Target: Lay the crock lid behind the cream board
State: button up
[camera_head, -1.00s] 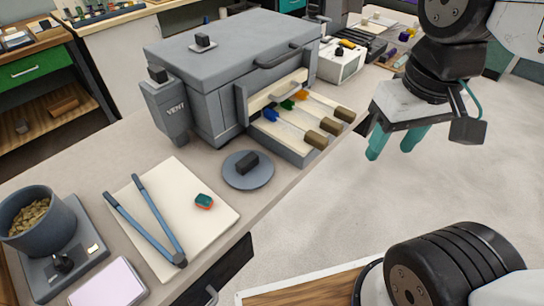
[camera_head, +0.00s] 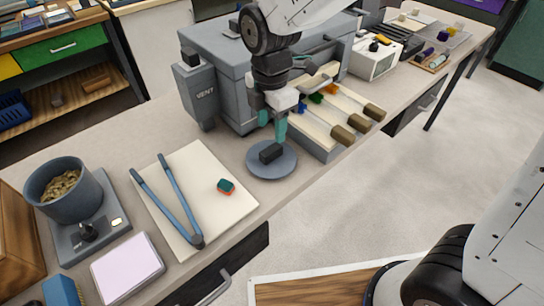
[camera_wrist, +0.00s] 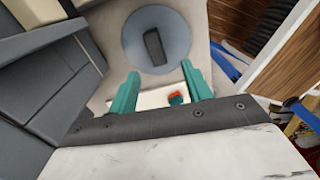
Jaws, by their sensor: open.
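The crock lid (camera_head: 272,170) is a flat grey disc with a black block handle. It lies flat on the bench, right of the cream board (camera_head: 225,211) and in front of the grey furnace. My gripper (camera_head: 272,127) points down over the lid with its teal fingers apart, close above the handle. In the wrist view the open fingers of my gripper (camera_wrist: 160,72) have nothing between them at the tips. The lid (camera_wrist: 178,42) shows there beyond the fingertips, its handle bare. Blue tongs (camera_head: 177,207) and a small green and orange block (camera_head: 226,186) lie on the board.
The furnace (camera_head: 225,82) stands behind, its open tray (camera_head: 330,125) holding wooden-handled tools just right of the lid. A grey crock of pellets (camera_head: 65,190) sits on a scale at left. Bare bench (camera_head: 130,145) lies behind the board.

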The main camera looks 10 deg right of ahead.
aim_at(271, 149)
jog(key=shift+f+n, duration=0.1)
jog(key=shift+n, duration=0.3)
jog(key=shift+f, duration=0.25)
jog(key=f, duration=0.7)
jog(key=shift+w+f, duration=0.15)
jog(key=shift+w, duration=0.2)
grip_shut()
jog(key=shift+w, duration=0.1)
jog(key=shift+r, duration=0.2)
